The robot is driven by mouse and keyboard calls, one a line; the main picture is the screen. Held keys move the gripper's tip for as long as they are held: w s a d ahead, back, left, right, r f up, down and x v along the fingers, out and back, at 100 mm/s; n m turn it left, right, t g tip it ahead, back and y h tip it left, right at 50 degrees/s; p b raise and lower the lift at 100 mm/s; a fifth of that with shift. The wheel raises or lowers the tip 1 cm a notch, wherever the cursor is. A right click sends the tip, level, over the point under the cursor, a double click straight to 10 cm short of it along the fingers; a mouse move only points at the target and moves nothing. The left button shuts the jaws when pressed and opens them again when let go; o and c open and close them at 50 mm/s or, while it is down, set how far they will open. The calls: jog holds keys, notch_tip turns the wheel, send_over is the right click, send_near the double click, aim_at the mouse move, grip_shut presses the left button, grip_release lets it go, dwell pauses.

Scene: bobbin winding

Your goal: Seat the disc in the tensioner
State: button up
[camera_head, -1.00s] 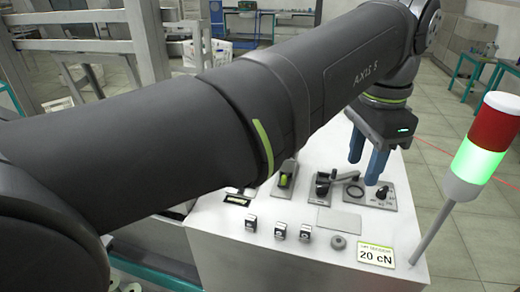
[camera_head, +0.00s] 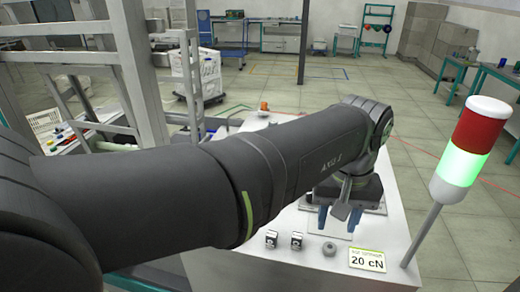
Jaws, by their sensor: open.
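The small grey round disc (camera_head: 329,249) with a dark centre lies on the white table top, between the small dark blocks and the 20 cN sign. My gripper (camera_head: 339,219) is above the table, just behind the disc in the picture, with its two blue fingers pointing down and spread apart. It is open, with nothing seen between the fingers, and is apart from the disc. The tensioner cannot be made out; my arm and gripper cover most of the fixtures at the back of the table.
A signal tower (camera_head: 463,155), lit green, rises at the table's right. A flat grey plate (camera_head: 314,226) lies under the gripper. The white table (camera_head: 310,272) is clear in front.

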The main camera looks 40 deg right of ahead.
aim_at(330, 247)
jog(key=shift+f, duration=3.15)
jog(key=shift+c, duration=0.4)
jog(key=c, duration=0.5)
jog(key=shift+r, duration=2.55)
jog(key=shift+c, duration=0.2)
